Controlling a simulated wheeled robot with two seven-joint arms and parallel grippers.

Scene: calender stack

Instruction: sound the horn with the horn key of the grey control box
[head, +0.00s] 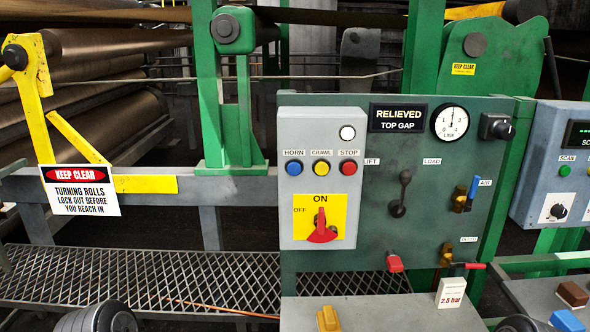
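The grey control box (287,215) stands upright in the middle of the head view, on the left part of a green panel. Its horn key is the blue round button (294,168) under the HORN label, at the left of the row. A yellow CRAWL button (322,168) and a red STOP button (348,168) sit beside it. A white round lamp (347,133) is above. Below is a red rotary switch (321,235) on a yellow plate marked ON and OFF. Nothing covers the horn key. Neither of my grippers shows.
The green panel (440,220) carries a RELIEVED TOP GAP sign (397,117), a gauge (450,122) and a lever (402,195). A KEEP CLEAR sign (80,190) hangs at left before large rolls (90,118). A scanner box (550,190) stands at right. The space before the control box is clear.

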